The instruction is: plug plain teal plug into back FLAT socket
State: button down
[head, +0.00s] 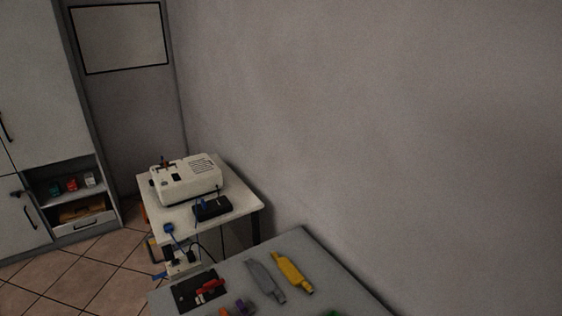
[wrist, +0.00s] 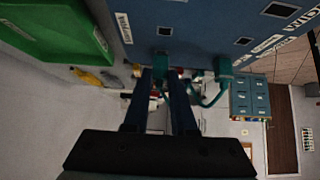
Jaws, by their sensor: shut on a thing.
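In the wrist view my gripper (wrist: 160,76) reaches up to the underside of a blue panel. Its jaws are shut on a small teal plug (wrist: 161,61), largely hidden by the fingers. The plug's end is close to the panel; I cannot tell whether it is inserted. A second teal plug (wrist: 223,68) stands against the panel to the right, with a teal cable (wrist: 211,99) looping back toward my fingers. The head view does not show my gripper.
A green tray-like thing (wrist: 60,30) fills the upper left of the wrist view. The head view shows a white machine (head: 186,180) and a black box (head: 212,208) on a small table. A grey table (head: 325,275) with tools stands in front, beside a bare wall.

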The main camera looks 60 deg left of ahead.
jog(key=shift+f+b, duration=0.3)
jog(key=shift+f, duration=0.15)
jog(key=c, duration=0.7)
grip_release()
jog(key=shift+o, duration=0.2)
jog(key=shift+r, duration=0.1)
